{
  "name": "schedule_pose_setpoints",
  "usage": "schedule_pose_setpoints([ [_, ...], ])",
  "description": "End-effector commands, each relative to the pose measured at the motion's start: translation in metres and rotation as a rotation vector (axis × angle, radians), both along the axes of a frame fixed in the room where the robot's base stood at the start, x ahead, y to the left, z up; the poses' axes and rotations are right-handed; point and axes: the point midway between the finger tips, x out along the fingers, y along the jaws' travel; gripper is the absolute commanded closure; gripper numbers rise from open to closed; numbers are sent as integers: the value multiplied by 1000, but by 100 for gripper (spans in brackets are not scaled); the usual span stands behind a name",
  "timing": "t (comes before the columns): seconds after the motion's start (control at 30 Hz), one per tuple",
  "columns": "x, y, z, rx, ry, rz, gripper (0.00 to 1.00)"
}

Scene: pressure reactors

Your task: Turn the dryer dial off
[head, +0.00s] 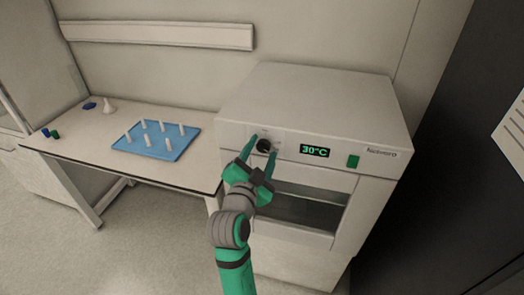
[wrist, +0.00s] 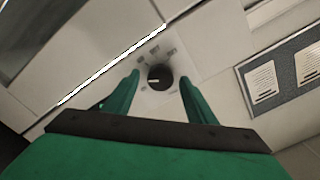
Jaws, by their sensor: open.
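The dryer (head: 320,100) is a white box-shaped oven with a display (head: 314,151) that reads 30°C. Its black round dial (head: 264,146) sits on the front panel, left of the display. In the wrist view the dial (wrist: 159,77) shows a pale pointer line and has small printed marks around it. My gripper (head: 263,145) is open, with one green finger on each side of the dial. In the wrist view the fingers (wrist: 159,80) stand apart from the dial, with a gap on both sides. I cannot tell whether the fingertips touch the panel.
A green switch (head: 353,161) is right of the display. A dark oven window (head: 300,208) lies below the panel. A table (head: 95,125) on the left holds a blue tray (head: 152,153) with several white pegs. A dark cabinet (head: 445,150) stands at the right.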

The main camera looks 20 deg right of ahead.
Motion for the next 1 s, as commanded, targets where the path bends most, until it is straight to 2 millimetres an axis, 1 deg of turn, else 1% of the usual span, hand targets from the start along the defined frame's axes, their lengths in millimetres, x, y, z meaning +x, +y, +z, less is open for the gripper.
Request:
schedule_pose_setpoints([
  [0.1, 4, -2, 0, 0, 1, 1, 49],
  [0.33, 4, -4, 0, 0, 1, -1, 49],
  [0.37, 4, -4, 0, 0, 1, -1, 51],
  [0.4, 4, -4, 0, 0, 1, -1, 61],
  [0.47, 4, -4, 0, 0, 1, -1, 75],
  [0.5, 3, -4, 0, 0, 1, -1, 85],
  [0.53, 3, -4, 0, 0, 1, -1, 90],
  [0.8, 4, -2, 0, -13, 11, 0, 90],
  [1.0, 4, -2, 0, -78, 54, 1, 90],
])
